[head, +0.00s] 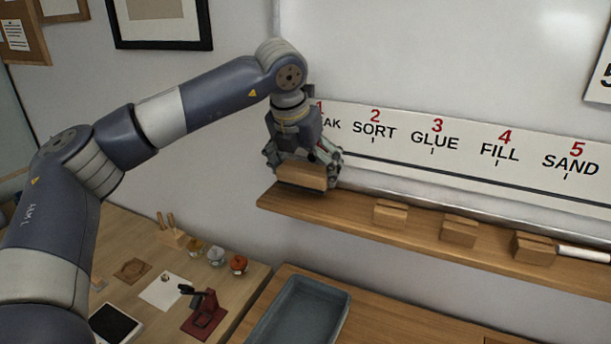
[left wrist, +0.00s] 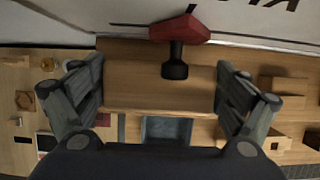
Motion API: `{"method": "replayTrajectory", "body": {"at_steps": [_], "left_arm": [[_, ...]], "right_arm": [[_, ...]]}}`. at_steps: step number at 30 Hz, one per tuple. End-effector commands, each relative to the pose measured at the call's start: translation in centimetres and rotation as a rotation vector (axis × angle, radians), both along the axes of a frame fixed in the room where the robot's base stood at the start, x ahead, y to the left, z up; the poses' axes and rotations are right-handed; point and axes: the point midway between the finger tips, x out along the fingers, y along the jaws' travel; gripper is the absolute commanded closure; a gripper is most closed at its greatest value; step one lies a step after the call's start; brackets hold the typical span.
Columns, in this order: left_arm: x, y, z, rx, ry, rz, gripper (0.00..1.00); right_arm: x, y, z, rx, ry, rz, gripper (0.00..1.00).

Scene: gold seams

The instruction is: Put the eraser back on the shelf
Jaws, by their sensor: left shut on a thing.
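The eraser (head: 301,176), a brown block, is between the fingers of my left gripper (head: 303,168), which is shut on it. In the left wrist view the eraser (left wrist: 140,88) spans the space between the two fingers. The shelf (head: 345,213) is a wooden ledge along the wall under the whiteboard. My left gripper holds the eraser at the shelf's left end; I cannot tell whether it touches the wood. My right gripper is not in view.
Several things share the shelf: wooden blocks (head: 390,213), (head: 459,231) and (head: 533,247) and a white marker (head: 583,254). A lettered strip (head: 460,165) runs above. Below are a grey tray (head: 300,312) and a table (head: 150,225) with small jars. A red and black thing (left wrist: 180,28) is by the board.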

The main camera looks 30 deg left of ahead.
Motion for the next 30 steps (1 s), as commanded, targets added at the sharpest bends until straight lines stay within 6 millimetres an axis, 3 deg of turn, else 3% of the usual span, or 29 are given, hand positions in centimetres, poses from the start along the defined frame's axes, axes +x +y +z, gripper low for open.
{"method": "replayTrajectory", "body": {"at_steps": [9, 20, 21, 30], "left_arm": [[0.0, 0.1, -3.3, 0.000, 0.001, 0.001, 0.28], [0.0, 0.0, -3.9, -0.001, 0.001, 0.001, 0.28], [0.0, 0.0, -3.8, 0.000, 0.001, 0.001, 0.02], [0.0, 0.0, -3.7, 0.000, 0.001, 0.001, 0.00]], "right_arm": [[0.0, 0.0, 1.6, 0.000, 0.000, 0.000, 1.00], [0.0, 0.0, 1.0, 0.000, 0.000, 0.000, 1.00], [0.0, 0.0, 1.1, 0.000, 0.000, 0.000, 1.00], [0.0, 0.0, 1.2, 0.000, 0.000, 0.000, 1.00]]}}
